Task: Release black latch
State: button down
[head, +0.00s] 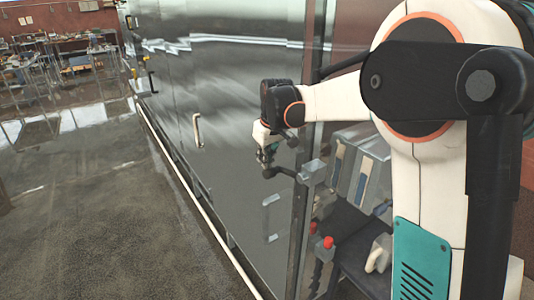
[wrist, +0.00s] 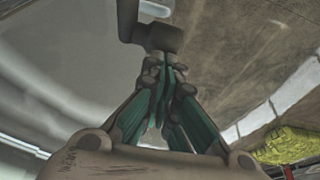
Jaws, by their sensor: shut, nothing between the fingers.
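The black latch (head: 283,172) is a dark lever with a round knob at its left end, joined to a grey metal block (head: 313,172) at the edge of the shiny cabinet door. My gripper (head: 267,160) is just above the knob end of the latch. In the wrist view the fingers of my gripper (wrist: 166,75) are shut with nothing between them. Their tips are right at the dark knob of the latch (wrist: 158,38); I cannot tell whether they touch it. The rest of the latch runs out of the top of that view.
The glossy cabinet door (head: 225,80) bears a pale handle (head: 197,130) and a grey handle (head: 272,217). Red knobs (head: 328,242) sit below the latch, right of the door edge. Grey boxes (head: 355,165) stand inside. The floor (head: 100,230) at left is clear.

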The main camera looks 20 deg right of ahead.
aim_at(265, 174)
notch_tip(265, 174, down, 6)
jog(key=g+h+b, duration=0.1)
jog(key=g+b, duration=0.2)
jog(key=g, duration=0.1)
jog(key=s+d+f+b, duration=0.2)
jog(key=s+f+b, duration=0.5)
jog(key=shift+d+f, duration=0.15)
jog(key=shift+f, duration=0.1)
dwell(0.7)
